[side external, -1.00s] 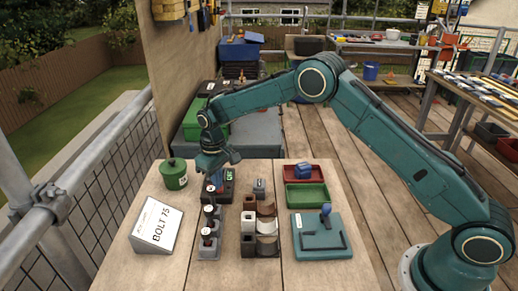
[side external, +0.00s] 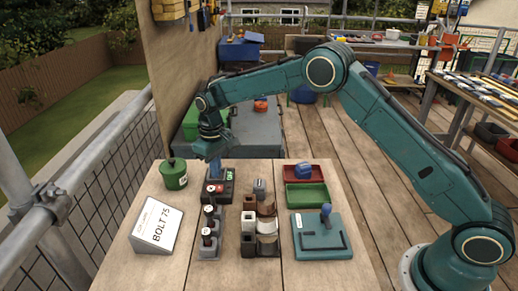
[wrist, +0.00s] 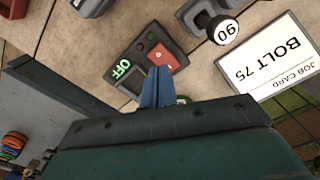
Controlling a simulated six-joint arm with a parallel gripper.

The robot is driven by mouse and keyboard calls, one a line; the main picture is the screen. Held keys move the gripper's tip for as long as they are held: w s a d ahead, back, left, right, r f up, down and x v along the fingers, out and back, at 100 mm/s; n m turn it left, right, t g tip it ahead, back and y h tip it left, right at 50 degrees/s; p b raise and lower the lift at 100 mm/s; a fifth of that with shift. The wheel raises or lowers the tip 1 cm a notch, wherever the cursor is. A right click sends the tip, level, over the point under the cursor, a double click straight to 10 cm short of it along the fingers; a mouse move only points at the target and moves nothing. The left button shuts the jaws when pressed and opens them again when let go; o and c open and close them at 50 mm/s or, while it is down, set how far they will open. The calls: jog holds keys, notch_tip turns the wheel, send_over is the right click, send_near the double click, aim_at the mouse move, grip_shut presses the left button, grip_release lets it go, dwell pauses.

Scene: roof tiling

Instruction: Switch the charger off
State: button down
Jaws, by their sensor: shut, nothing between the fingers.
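In the wrist view the charger (wrist: 135,82) has a red switch (wrist: 161,54) and a lit green label that reads OFF (wrist: 122,68). In the side view the label is too small to read surely. My gripper (side external: 215,176) has blue fingers, shut and empty, pointing down just above the charger's back part. In the wrist view the fingertips (wrist: 158,70) lie close to the red switch; I cannot tell whether they touch the box.
A green canister (side external: 175,181) stands left of the charger, and the BOLT 75 job card (side external: 156,226) is at front left. Tile samples (side external: 266,226), a green tray (side external: 306,196), a red tray (side external: 291,172) and a teal plate (side external: 313,243) are to the right.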

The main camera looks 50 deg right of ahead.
jog(key=shift+r, duration=1.2)
jog(key=s+d+r+m+t, duration=0.1)
jog(key=s+d+r, duration=0.2)
jog(key=s+r, duration=0.65)
jog(key=s+d+r+t, duration=0.2)
jog(key=s+d+r, duration=0.1)
jog(key=s+r, duration=0.6)
jog(key=s+d+m+t, duration=0.2)
jog(key=s+d, duration=0.2)
jog(key=s, duration=1.8)
jog(key=shift+f+t, duration=0.15)
jog(key=shift+t, duration=0.15)
jog(key=shift+w, duration=0.1)
